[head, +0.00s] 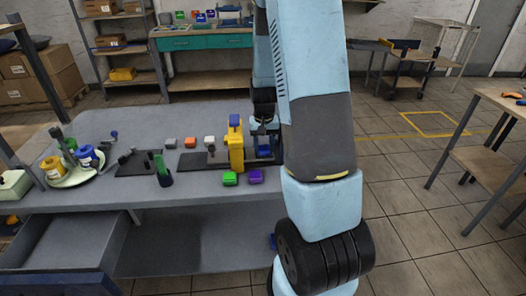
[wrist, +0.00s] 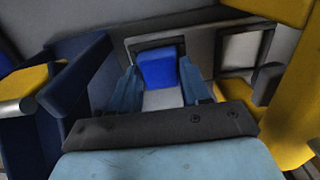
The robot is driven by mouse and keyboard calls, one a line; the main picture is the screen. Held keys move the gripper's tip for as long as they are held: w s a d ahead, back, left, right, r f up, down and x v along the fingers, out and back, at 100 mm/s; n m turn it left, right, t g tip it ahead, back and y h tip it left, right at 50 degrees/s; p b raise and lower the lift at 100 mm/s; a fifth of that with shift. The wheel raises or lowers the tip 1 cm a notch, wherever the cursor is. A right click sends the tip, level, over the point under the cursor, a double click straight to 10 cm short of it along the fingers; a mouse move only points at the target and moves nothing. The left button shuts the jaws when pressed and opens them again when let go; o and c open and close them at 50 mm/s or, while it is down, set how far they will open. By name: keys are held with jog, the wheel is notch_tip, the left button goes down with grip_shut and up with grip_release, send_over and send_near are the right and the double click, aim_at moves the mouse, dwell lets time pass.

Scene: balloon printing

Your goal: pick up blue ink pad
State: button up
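The blue ink pad (wrist: 157,66) lies between my gripper's two light-blue fingers in the wrist view, with a pale surface in front of it. In the head view the blue pad (head: 264,155) shows low beside the yellow press, partly hidden by my arm. My gripper (wrist: 160,84) is open, with one finger on each side of the pad. A small gap seems to show on either side; whether a finger touches it is hard to tell. In the head view my gripper (head: 264,128) points down over the table.
The yellow press (head: 236,150) stands close to my gripper's left. Green (head: 230,179) and purple (head: 255,177) pads sit in front of it. Grey (head: 170,143), orange (head: 190,142) and white (head: 209,140) pads stand further left on the grey table (head: 190,195).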

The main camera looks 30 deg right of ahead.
jog(key=c, duration=0.3)
jog(key=shift+r, duration=0.65)
dwell(0.6)
jog(key=shift+r, duration=3.1)
